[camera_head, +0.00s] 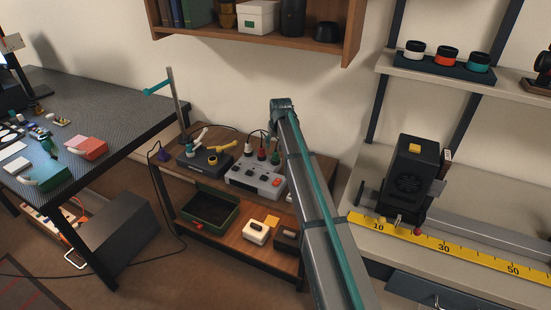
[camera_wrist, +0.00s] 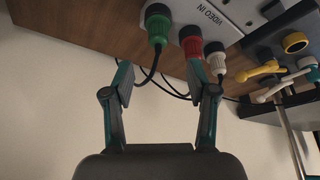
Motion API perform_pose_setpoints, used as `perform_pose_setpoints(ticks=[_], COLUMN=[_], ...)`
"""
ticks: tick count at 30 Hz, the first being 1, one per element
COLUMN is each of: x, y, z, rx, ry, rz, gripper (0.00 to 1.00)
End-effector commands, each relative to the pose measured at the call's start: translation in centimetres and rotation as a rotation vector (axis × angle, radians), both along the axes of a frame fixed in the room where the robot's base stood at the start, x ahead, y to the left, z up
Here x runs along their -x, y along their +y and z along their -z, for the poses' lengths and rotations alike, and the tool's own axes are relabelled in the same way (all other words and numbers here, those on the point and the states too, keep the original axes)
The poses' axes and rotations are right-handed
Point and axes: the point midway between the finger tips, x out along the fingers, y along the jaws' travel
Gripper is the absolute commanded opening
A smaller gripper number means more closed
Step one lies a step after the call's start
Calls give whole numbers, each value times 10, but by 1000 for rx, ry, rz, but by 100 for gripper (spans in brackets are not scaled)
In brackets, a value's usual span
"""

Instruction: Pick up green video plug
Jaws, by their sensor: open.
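The green video plug (camera_wrist: 158,28) stands in the grey "VIDEO IN" box (camera_wrist: 212,12) at the top of the wrist view, with a black cable trailing from it. A red plug (camera_wrist: 191,42) and a white plug (camera_wrist: 214,56) are in a row to its right. My gripper (camera_wrist: 160,80) is open and empty, its fingers below the green and red plugs and apart from them. In the head view the grey box (camera_head: 256,180) sits on the wooden cart, with the green plug (camera_head: 275,158) at its back edge. My gripper is not visible there.
Black cables hang near my fingertips. A dark box with yellow and white levers (camera_wrist: 268,72) stands beside the grey box. In the head view, the cart's lower shelf holds a green tray (camera_head: 207,225). A workbench (camera_head: 105,115) is left, and shelving with a yellow ruler (camera_head: 440,245) is right.

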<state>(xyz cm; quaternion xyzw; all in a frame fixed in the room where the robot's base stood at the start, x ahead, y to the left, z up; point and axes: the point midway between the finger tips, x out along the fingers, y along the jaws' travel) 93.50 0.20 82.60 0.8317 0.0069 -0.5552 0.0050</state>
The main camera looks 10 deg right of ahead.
Motion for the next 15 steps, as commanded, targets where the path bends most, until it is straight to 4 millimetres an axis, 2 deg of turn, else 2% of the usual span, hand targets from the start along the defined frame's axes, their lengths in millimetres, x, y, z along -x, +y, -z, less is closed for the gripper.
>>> perform_pose_setpoints(ticks=[4,11,15], x=[-9,-13,-18], y=[0,0,-2], z=[20,32,47], rx=[-1,-1,-1], ry=[2,1,2], rz=[0,0,0], gripper=[57,57,57])
